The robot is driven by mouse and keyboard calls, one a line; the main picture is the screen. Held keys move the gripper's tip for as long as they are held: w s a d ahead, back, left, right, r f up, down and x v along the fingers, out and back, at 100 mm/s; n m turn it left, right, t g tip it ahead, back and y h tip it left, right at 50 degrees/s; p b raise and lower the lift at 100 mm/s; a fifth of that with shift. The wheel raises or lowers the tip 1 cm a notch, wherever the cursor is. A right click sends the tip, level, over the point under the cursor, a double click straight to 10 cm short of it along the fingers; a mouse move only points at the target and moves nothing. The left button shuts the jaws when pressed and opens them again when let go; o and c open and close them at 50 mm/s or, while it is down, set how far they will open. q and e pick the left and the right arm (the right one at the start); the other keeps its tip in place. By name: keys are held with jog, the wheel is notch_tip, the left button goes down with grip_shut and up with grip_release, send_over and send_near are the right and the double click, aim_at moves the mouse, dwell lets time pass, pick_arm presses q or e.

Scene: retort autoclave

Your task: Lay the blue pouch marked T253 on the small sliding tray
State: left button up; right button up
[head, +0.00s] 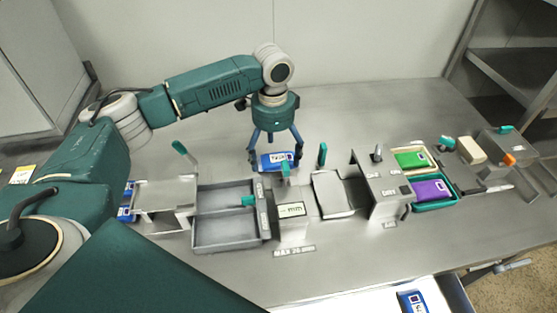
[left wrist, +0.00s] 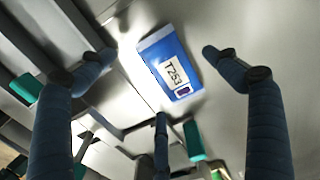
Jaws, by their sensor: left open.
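The blue pouch (head: 270,160) lies on the steel worktop behind the row of fixtures. In the left wrist view the pouch (left wrist: 154,55) shows its white label, marked T253. My left gripper (head: 276,148) is open above the pouch, pointing down, with its fingers spread around it. In the left wrist view the fingers (left wrist: 160,60) stand apart on either side and do not appear to touch it. A small flat steel tray (head: 335,192) with raised edges, apparently the sliding tray, is to the right of the pouch and nearer the front. My right gripper is not seen.
A two-part grey bin (head: 226,232) and a box with a display (head: 291,225) stand in front. Upright teal handles rise near the pouch. A steel housing (head: 385,195) flanks the tray; green (head: 412,159) and purple (head: 428,190) pouches lie beyond. The worktop behind is clear.

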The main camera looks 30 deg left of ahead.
aim_at(275, 162)
pick_arm(q)
jog(key=shift+w+f, duration=0.1)
jog(key=shift+f, duration=1.4)
jog(key=c, duration=1.4)
jog(key=shift+r, duration=0.1)
jog(key=shift+c, duration=0.2)
